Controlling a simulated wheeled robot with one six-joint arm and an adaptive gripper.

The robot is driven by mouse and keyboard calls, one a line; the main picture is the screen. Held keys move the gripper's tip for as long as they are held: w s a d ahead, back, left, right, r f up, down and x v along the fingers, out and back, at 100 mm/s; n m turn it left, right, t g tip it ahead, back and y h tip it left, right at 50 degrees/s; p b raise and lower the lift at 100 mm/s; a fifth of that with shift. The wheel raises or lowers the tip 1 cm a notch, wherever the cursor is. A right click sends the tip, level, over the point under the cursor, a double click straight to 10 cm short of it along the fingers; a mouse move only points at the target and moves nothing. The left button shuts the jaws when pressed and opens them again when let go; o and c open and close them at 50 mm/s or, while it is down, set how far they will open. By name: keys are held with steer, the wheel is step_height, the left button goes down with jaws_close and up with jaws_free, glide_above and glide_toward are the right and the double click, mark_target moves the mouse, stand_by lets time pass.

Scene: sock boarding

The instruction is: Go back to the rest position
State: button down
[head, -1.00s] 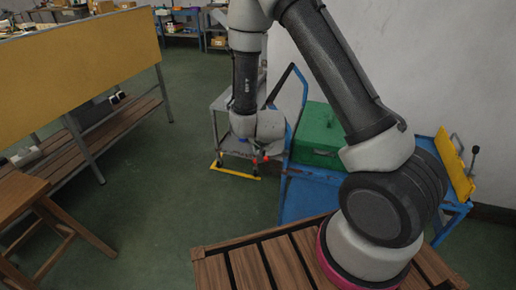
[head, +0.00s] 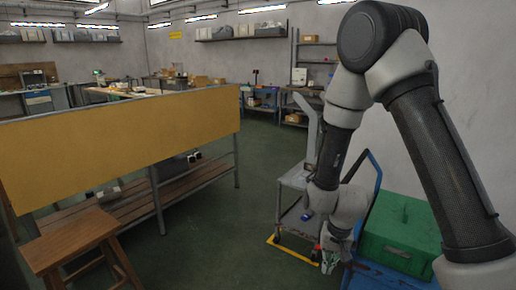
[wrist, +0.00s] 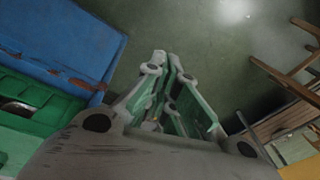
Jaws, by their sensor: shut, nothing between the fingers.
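My gripper (head: 329,262) hangs at the end of my arm in the head view, low in front of the blue cart and the grey trolley. In the wrist view my gripper (wrist: 167,58) points away over the green floor. Its fingers are together at the tips and hold nothing. No sock shows in either view.
A green box (head: 405,238) sits on a blue cart (head: 372,278) at the right. A grey trolley (head: 296,180) stands behind my gripper. A wooden stool (head: 72,240) and a yellow-panelled bench (head: 120,145) are at the left. The green floor (head: 215,235) between is clear.

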steer(key=s+d+r+n+t, duration=0.1)
steer(key=s+d+r, duration=0.4)
steer(key=r, duration=0.6)
steer(key=s+d+r+n+t, duration=0.1)
steer(key=s+d+r, duration=0.4)
steer(key=r, duration=0.6)
steer(key=s+d+r+n+t, duration=0.1)
steer(key=s+d+r, duration=0.3)
steer(key=s+r, duration=0.3)
step_height(320, 180, up, 5)
steer(key=shift+d+h, duration=0.4)
